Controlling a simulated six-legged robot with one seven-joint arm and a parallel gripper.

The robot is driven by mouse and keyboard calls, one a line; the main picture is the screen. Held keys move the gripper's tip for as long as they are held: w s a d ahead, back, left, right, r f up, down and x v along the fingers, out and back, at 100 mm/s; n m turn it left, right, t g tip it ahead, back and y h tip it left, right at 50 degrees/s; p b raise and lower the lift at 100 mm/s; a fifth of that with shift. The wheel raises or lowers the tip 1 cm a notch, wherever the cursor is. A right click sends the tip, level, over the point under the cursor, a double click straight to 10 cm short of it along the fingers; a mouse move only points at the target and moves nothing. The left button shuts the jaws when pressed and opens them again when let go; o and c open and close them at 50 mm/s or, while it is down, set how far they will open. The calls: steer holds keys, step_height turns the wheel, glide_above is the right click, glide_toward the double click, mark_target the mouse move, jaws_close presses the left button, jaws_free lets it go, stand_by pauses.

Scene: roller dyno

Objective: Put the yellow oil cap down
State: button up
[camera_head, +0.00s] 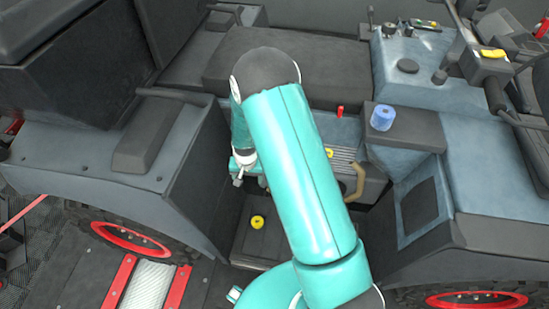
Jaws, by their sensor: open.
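A small round yellow cap (257,222) with a darker middle, which looks like the oil cap, rests on the dark footwell step of the vehicle. My gripper (246,182) is above and slightly left of it in the picture, apart from it and open. No object shows in its jaws. My teal arm crosses the middle of the view and hides part of the gripper and the footwell. A smaller yellow part (329,153) shows right of the arm by the ribbed panel; I cannot tell what it is.
A blue roll (382,117) stands on the right console (420,135). A red lever (340,112) and a tan curved handle (356,182) are right of my arm. Dark side walls flank the footwell. A metal roller (148,288) in a red frame lies lower left.

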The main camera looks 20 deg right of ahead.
steer(key=s+r+n+t, duration=0.1)
steer(key=s+r, duration=0.2)
steer(key=r, duration=1.1)
steer(key=s+r+n+t, duration=0.1)
steer(key=s+r, duration=0.2)
steer(key=r, duration=1.1)
steer(key=s+r+n+t, duration=0.1)
steer(key=s+r, duration=0.6)
steer(key=s, duration=0.2)
steer(key=s+r+n+t, duration=0.1)
steer(key=s+r, duration=0.6)
steer(key=s, duration=0.3)
steer(key=shift+s+d+r+n+t, duration=0.15)
steer(key=shift+s+r+n+t, duration=0.15)
steer(key=shift+n, duration=0.1)
steer(key=shift+d, duration=0.1)
